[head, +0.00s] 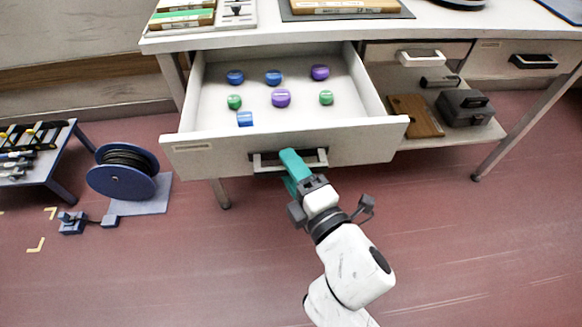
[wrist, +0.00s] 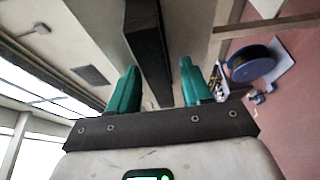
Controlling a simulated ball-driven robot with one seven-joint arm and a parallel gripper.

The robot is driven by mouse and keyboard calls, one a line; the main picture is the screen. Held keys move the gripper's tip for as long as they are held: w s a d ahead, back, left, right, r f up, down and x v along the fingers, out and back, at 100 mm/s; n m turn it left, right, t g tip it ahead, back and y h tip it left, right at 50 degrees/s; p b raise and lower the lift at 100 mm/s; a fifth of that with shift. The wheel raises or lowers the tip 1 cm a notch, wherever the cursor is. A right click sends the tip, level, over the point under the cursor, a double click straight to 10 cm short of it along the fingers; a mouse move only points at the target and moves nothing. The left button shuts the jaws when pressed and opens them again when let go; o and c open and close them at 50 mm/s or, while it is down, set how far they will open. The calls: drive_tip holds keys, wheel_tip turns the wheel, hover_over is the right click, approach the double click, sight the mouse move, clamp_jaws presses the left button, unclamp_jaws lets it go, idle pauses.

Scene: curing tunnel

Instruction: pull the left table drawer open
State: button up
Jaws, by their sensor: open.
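The left table drawer (head: 222,140) stands pulled well out from under the white table, with its inside in view. Its handle (head: 318,158) is a bar across the middle of the front. Several blue, purple and green round pieces and a blue block (head: 245,119) lie inside. My gripper (head: 290,160) is at the handle, its teal fingers over the bar. In the wrist view my gripper (wrist: 158,88) is open, and a dark bar (wrist: 150,50), which looks like the handle, runs between the two fingers. Whether either finger touches it cannot be told.
Two shut drawers, one with a white handle (head: 421,58) and one with a black handle (head: 533,61), sit to the right. A shelf below holds a brown board (head: 416,115) and grey box (head: 465,107). A blue cable reel (head: 123,172) stands at left.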

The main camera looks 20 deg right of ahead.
drive_tip(key=s+b, duration=0.1)
drive_tip(key=s, duration=0.9)
drive_tip(key=shift+s+d, duration=0.2)
drive_tip(key=shift+d, duration=0.2)
drive_tip(key=s+d+f+m+g+h, duration=0.1)
drive_tip(key=d+f+m+g+h, duration=0.5)
drive_tip(key=d+f+m, duration=0.55)
drive_tip(key=s+f+m+g+y, duration=0.4)
drive_tip(key=s+f+m+g, duration=0.4)
drive_tip(key=s+f+g, duration=0.25)
wheel_tip(320, 180, up, 22)
drive_tip(key=s+p, duration=0.1)
drive_tip(key=p, duration=2)
drive_tip(key=shift+d, duration=0.15)
